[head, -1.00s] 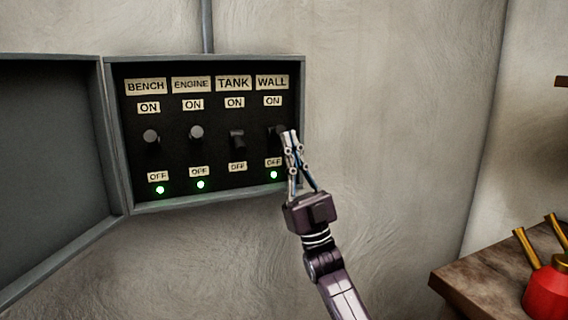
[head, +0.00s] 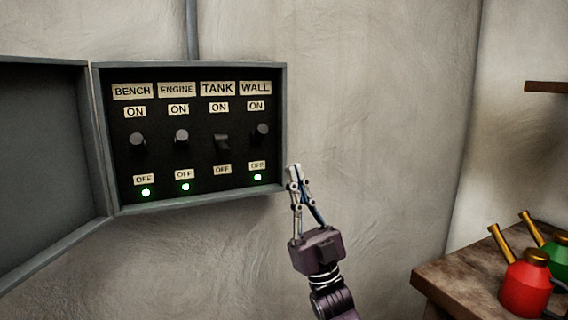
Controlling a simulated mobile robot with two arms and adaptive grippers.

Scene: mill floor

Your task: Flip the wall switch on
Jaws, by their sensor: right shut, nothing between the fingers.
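The wall switch (head: 262,131) is the rightmost lever in the panel, under the WALL label (head: 255,88). Its lever points up toward ON, and the green light (head: 257,177) below it is lit. My right gripper (head: 293,170) is shut and empty. It is just right of the box's lower right edge, apart from the switch. My left gripper is not in view.
The grey switch box (head: 281,120) has its door (head: 45,150) open to the left. The bench (head: 138,140) and engine (head: 181,136) levers are up with lit lights; the tank lever (head: 222,143) is down, unlit. A wooden table (head: 440,275) with red (head: 525,288) and green cans stands right.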

